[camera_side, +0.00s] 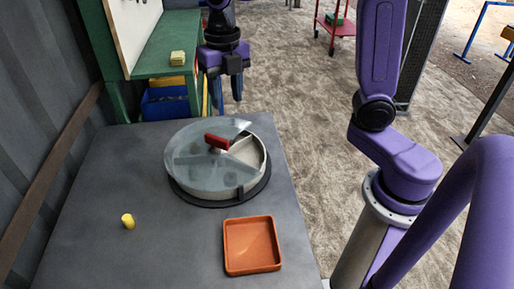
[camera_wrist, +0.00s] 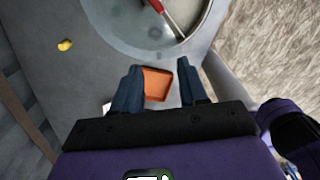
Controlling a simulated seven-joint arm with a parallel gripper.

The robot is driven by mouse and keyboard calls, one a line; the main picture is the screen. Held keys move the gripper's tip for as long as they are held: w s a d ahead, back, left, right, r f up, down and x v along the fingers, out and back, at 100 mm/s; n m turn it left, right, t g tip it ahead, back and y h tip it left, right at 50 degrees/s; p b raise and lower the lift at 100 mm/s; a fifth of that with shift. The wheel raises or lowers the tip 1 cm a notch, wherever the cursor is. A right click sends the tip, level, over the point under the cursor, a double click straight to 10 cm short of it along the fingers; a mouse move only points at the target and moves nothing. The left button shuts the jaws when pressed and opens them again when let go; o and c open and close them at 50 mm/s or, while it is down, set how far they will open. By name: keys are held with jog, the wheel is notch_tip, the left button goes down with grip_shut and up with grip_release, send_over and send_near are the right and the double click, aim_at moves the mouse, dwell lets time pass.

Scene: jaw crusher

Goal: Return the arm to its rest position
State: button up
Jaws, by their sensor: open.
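My gripper (camera_side: 226,92) is raised above the far side of the grey table in the side view, beyond the round container and not touching anything. In the wrist view, its two blue fingers (camera_wrist: 159,72) stand apart with nothing between them in their grasp; the orange tray shows far below through the gap. My arm reaches out from the right of the side view.
The round container (camera_side: 257,163) has a clear disc (camera_side: 190,172) with a red handle (camera_side: 215,141) on top. An empty orange tray (camera_side: 251,245) and a yellow piece (camera_side: 128,221) lie on the table (camera_side: 95,180). A green bench (camera_side: 168,55) stands behind, left.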

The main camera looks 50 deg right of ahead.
jog(key=s+d+f+m, duration=0.2)
jog(key=s+f+m, duration=0.1)
jog(key=s+m, duration=0.6)
jog(key=s+d+f+m, duration=0.3)
jog(key=s+m, duration=0.7)
jog(key=s, duration=0.4)
jog(key=shift+d, duration=0.3)
